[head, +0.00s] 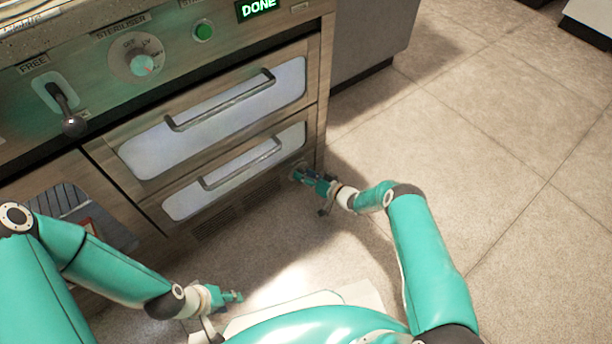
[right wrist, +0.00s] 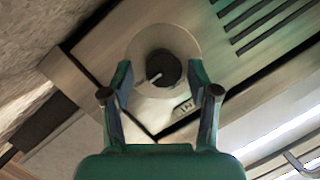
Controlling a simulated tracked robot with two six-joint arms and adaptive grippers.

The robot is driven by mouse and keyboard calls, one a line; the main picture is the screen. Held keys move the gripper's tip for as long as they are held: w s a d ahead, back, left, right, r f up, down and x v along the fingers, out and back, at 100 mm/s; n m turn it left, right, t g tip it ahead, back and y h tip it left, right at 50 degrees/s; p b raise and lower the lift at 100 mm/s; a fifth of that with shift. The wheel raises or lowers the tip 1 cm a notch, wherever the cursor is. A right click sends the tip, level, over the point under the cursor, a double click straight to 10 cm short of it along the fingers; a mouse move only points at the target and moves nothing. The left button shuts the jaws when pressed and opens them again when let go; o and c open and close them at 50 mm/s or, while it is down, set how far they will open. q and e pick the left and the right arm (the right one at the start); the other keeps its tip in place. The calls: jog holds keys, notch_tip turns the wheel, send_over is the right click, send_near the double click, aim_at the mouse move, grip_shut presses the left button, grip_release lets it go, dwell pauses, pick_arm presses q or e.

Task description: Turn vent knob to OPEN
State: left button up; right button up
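The vent knob (right wrist: 162,68) is a dark round knob with a pale pointer line, on a pale round plate (right wrist: 143,42) on the appliance front. A small label (right wrist: 183,106) sits beside the plate, too small to read. My right gripper (right wrist: 160,95) is open, its two fingers on either side below the knob in the right wrist view. Contact with the knob cannot be made out. In the head view my right gripper (head: 301,177) is at the appliance's lower right corner, largely covering the knob. My left gripper (head: 236,297) is low, away from the appliance; its opening is unclear.
Two drawers with bar handles, upper (head: 220,99) and lower (head: 240,163), are shut beside the right gripper. Vent slots (right wrist: 252,22) lie near the knob. Above are a steriliser dial (head: 141,64), a lever (head: 72,124) and a green DONE display (head: 257,9). Floor at right is clear.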

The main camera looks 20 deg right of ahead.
jog(key=shift+s+a, duration=0.1)
jog(key=shift+s, duration=0.25)
jog(key=v, duration=1.1)
jog(key=shift+d, duration=0.3)
